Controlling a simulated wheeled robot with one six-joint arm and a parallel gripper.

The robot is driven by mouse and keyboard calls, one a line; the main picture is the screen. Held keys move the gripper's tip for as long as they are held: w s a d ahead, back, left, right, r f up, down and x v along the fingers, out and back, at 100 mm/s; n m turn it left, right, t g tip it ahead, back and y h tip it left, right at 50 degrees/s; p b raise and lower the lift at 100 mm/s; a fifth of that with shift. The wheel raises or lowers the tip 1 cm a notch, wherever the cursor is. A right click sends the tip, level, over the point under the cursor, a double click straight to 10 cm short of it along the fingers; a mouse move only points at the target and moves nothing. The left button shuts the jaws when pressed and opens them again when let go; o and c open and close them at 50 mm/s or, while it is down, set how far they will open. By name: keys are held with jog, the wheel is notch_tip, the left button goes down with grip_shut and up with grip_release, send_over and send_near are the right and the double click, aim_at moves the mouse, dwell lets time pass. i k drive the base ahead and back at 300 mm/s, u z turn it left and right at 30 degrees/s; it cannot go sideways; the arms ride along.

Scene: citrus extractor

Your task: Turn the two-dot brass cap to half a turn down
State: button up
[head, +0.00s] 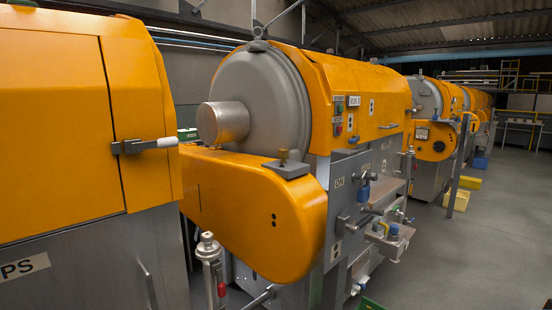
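I cannot pick out the two-dot brass cap for certain. A small brass-coloured fitting (283,156) stands upright on a grey plate (286,168) on top of the orange guard of the middle machine. Another small yellowish part (383,228) sits by the side shelf of the same machine, beside a blue-topped part (393,230). Two black dots (274,220) show on the guard's rounded end, and a small pale plate with dark marks (337,250) is on the steel side below. My gripper is not in view.
An orange cabinet (60,120) with a black-and-white handle (145,145) fills the left. A steel post with a red handle (221,289) stands before the middle machine (375,95). Yellow boxes (457,200) lie further back. The grey floor (480,260) at the right is clear.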

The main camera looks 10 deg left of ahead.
aim_at(284, 153)
jog(key=z, duration=0.05)
jog(key=k, duration=0.7)
jog(key=u, duration=0.75)
jog(key=i, duration=1.2)
jog(key=z, duration=0.5)
